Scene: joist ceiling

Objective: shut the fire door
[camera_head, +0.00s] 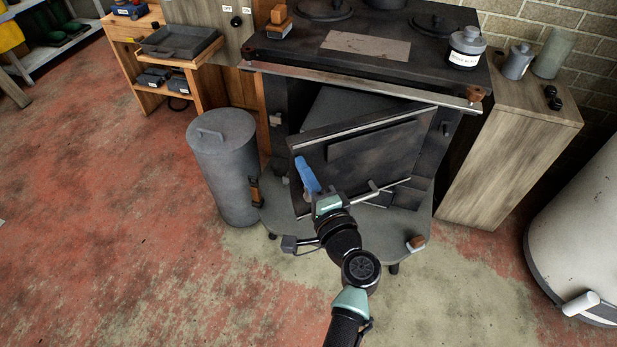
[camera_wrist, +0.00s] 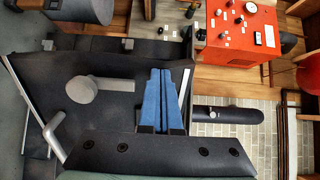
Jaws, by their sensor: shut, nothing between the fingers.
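The fire door (camera_head: 355,165) is a dark metal panel on the front of the black stove (camera_head: 400,75). It stands partly open, swung out at an angle, with a dark gap behind its top edge. A metal lever handle (camera_head: 372,189) sticks out low on its face. My gripper (camera_head: 308,175), with blue fingers, is shut and empty at the door's left part. In the wrist view, the blue fingers (camera_wrist: 165,98) lie together beside a dark panel with a grey round knob (camera_wrist: 82,90) and a bent handle (camera_wrist: 52,130). I cannot tell whether the fingers touch the door.
A grey lidded bin (camera_head: 222,165) stands left of the stove. A wooden cabinet (camera_head: 510,150) is on its right, and a pale cylindrical tank (camera_head: 580,240) at far right. A steel rail (camera_head: 360,84) crosses the stove front. The floor at left is clear.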

